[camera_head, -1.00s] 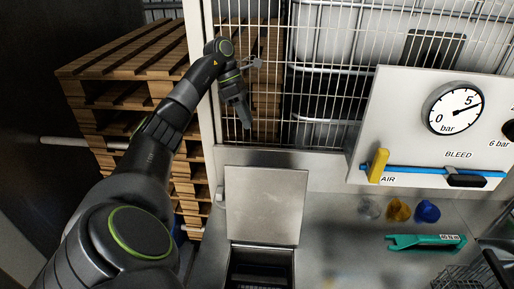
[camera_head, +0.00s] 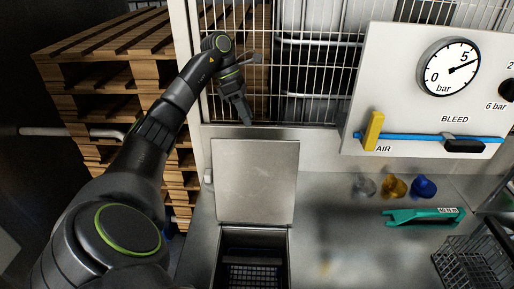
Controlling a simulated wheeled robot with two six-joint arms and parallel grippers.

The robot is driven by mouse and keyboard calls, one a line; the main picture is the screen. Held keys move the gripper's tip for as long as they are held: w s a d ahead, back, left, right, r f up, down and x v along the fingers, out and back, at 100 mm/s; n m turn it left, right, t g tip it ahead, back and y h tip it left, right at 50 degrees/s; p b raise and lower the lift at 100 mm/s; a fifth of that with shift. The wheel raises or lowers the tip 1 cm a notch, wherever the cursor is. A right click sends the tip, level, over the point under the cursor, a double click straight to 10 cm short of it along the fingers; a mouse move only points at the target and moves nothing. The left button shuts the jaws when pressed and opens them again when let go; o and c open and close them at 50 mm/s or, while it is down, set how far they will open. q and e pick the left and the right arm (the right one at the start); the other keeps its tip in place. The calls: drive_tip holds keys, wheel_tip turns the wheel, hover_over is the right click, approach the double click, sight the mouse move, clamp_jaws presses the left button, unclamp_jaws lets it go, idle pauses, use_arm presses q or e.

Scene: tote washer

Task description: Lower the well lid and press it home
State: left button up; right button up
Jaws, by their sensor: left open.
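The well lid (camera_head: 255,182) is a flat grey metal plate standing raised at the back of the well. The well (camera_head: 252,270) is a dark rectangular opening in the steel counter with a grid inside, and it is uncovered. My left gripper (camera_head: 248,118) is open and empty, pointing down just above the lid's top edge, in front of the wire mesh. Whether it touches the lid I cannot tell. My right gripper is not in view.
A white panel (camera_head: 400,60) with a gauge and a yellow handle (camera_head: 373,131) stands at the right. Several small coloured items, a teal tool (camera_head: 424,216) and a wire basket (camera_head: 470,268) sit on the counter (camera_head: 340,235). Wooden pallets (camera_head: 95,50) are stacked at the left.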

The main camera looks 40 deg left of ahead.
use_arm(q)
drive_tip(key=p+x, duration=0.1)
drive_tip(key=x, duration=0.6)
drive_tip(key=shift+w+d+f+p, duration=0.1)
drive_tip(key=shift+f+p, duration=0.1)
drive_tip(key=shift+p, duration=0.2)
drive_tip(key=shift+d+f, duration=0.2)
drive_tip(key=shift+f, duration=0.3)
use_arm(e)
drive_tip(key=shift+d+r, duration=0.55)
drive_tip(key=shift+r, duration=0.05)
use_arm(q)
clamp_jaws()
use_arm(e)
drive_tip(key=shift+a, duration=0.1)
